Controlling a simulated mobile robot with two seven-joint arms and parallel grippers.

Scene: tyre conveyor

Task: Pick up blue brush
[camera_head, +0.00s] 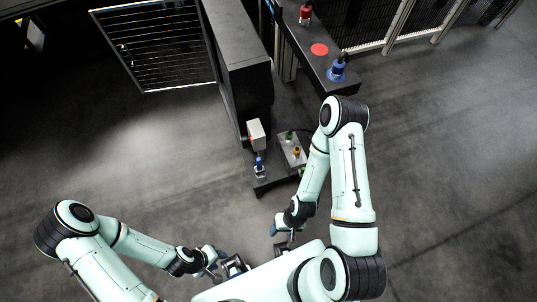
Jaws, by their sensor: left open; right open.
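A blue brush-like object (337,71) stands on the near end of the long black table (317,62), at the top right of the head view. A smaller blue item (259,165) is on the low black stand in the middle; it is too small to tell what it is. My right gripper (284,236) is open and empty, low over the floor, well below both blue objects in the picture. My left gripper (234,268) is open and empty at the bottom, also far from them.
A red disc (319,49) and a red object (305,14) are farther along the table. A green item (289,135) and an orange item (296,151) sit on the low stand. A tall black cabinet (240,60) stands beside it. Floor (430,150) on the right is clear.

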